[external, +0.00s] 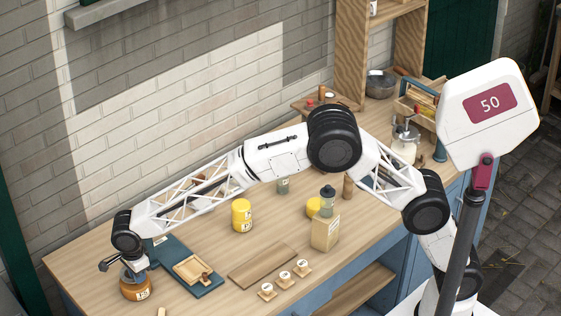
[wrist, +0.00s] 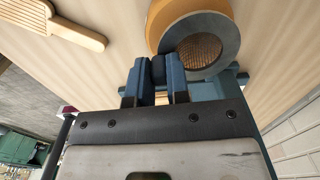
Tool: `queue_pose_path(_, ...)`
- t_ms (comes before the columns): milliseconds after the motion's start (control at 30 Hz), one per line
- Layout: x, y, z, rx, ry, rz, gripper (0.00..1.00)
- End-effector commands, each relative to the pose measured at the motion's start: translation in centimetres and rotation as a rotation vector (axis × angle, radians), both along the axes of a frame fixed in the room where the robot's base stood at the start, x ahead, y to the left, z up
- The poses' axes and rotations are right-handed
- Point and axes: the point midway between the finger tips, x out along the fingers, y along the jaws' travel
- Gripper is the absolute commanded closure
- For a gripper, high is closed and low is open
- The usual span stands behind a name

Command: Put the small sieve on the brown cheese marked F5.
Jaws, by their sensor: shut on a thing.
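My gripper (external: 131,264) is at the left end of the table, over the brown cheese (external: 137,292), a squat orange-brown cylinder with a white label that looks like F5. In the wrist view my gripper (wrist: 158,84) is shut on the dark handle of the small sieve (wrist: 230,44), between its two blue fingers. The sieve is a grey ring with brownish mesh. It overlaps the orange cheese (wrist: 168,18), which shows beyond its rim on the upper left. I cannot tell whether the sieve touches the cheese top.
A dark blue board (external: 207,288) with a wooden tray (external: 184,272) lies just right of the cheese. A yellow cylinder (external: 242,216), a tan block (external: 325,236) and a bare wooden board (external: 262,267) stand farther right. A wooden paddle (wrist: 60,24) lies nearby.

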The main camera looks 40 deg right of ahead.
Motion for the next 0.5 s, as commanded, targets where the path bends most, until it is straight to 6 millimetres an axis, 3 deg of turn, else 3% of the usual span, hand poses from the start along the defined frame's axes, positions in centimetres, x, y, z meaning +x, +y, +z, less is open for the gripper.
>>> queue_pose_path(167, 0.0, 0.0, -0.25, 0.0, 0.0, 0.0, 1.0)
queue_pose_path(200, 0.0, 0.0, -0.29, 0.0, 0.0, 0.0, 0.82)
queue_pose_path(333, 0.0, 0.0, -0.28, 0.0, 0.0, 0.0, 0.62)
queue_pose_path(367, 0.0, 0.0, -0.28, 0.0, 0.0, 0.0, 0.58)
queue_pose_path(500, -0.01, 0.0, -0.28, 0.0, 0.0, 0.0, 0.58)
